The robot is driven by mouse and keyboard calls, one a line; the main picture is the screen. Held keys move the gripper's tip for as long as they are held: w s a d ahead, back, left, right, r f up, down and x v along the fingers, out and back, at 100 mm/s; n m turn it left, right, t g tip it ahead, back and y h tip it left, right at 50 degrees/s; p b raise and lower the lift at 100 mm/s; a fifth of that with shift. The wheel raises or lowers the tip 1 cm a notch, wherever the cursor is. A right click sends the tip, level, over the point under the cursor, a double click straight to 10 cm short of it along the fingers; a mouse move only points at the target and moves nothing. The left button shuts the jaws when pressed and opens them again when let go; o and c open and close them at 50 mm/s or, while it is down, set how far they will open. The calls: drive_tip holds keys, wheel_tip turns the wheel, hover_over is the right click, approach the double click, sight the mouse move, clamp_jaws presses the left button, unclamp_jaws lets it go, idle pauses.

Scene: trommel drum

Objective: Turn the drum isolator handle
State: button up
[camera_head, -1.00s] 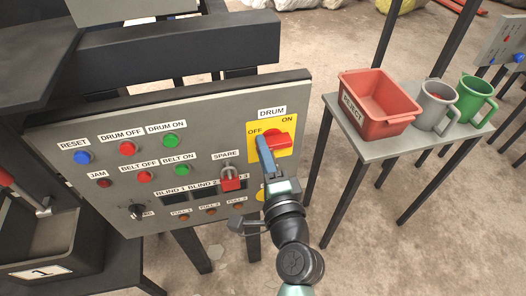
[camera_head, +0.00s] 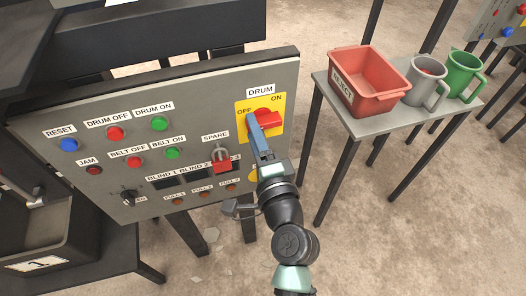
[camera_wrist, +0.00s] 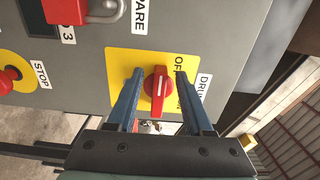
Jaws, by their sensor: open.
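The drum isolator handle (camera_head: 269,117) is a red rotary knob on a yellow plate (camera_head: 240,107), under the DRUM label at the panel's upper right. OFF is marked at the plate's upper left and ON at its upper right. In the wrist view the handle (camera_wrist: 157,88) lies between the two blue fingers, its long side roughly parallel to them. My gripper (camera_wrist: 160,74) is open, one finger on each side, with gaps visible. In the head view my gripper (camera_head: 252,120) covers the handle's left part. Contact with the plate cannot be told.
A red padlock (camera_head: 222,160) hangs under SPARE, left of my gripper. A yellow-backed stop button (camera_wrist: 8,80) sits below the isolator. A side table (camera_head: 375,124) at right holds a red reject bin (camera_head: 368,82), a grey mug (camera_head: 427,82) and a green mug (camera_head: 462,75).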

drive_tip(key=b+v, duration=0.2)
drive_tip(key=v, duration=1)
drive_tip(key=shift+s, duration=0.1)
